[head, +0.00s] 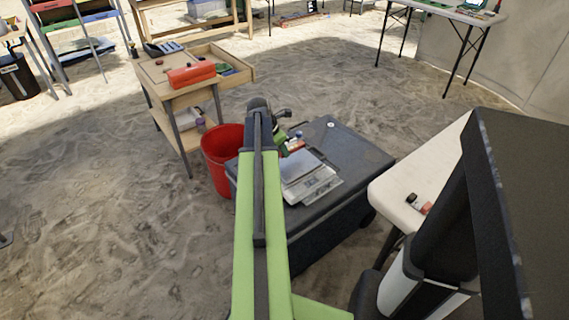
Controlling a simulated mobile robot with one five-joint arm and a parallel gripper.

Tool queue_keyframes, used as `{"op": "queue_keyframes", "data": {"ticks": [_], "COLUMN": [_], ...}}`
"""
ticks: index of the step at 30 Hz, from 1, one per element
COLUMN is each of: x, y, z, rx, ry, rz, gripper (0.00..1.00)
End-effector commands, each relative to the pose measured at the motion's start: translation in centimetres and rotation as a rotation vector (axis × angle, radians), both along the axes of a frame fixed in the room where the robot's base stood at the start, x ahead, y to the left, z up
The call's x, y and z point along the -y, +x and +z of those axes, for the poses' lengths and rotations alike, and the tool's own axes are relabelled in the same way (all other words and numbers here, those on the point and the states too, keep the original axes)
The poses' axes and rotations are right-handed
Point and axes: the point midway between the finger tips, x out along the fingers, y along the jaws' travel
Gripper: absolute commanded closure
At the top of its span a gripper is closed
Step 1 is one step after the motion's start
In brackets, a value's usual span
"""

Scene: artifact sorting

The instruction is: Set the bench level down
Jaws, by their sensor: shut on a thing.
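My green and black arm reaches forward from the bottom middle of the head view. My gripper (281,118) is at its far end, above the left part of a dark grey case (352,150). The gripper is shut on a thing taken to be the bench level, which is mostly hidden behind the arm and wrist. I cannot make out its shape or tilt.
A silver scale-like device (308,181) and small coloured items sit on the case. A red bucket (214,160) stands left of it. A wooden cart (163,82) holds an orange-red box (192,75). A white table (408,178) is at right. Sandy floor is open at left.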

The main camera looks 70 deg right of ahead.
Motion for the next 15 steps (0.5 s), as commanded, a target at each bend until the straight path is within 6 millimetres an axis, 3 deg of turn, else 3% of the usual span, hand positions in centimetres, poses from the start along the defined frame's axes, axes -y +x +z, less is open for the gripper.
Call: {"op": "queue_keyframes", "data": {"ticks": [6,12,15], "x": [-0.1,-0.1,-0.1], "y": [-0.4,-0.4,-0.4], "z": [-0.5,-4.0,-4.7], "rx": [0.0,0.0,0.0], "ry": [0.0,0.0,0.0], "rz": [0.001,0.001,0.001], "gripper": [1.0,1.0,1.0]}}
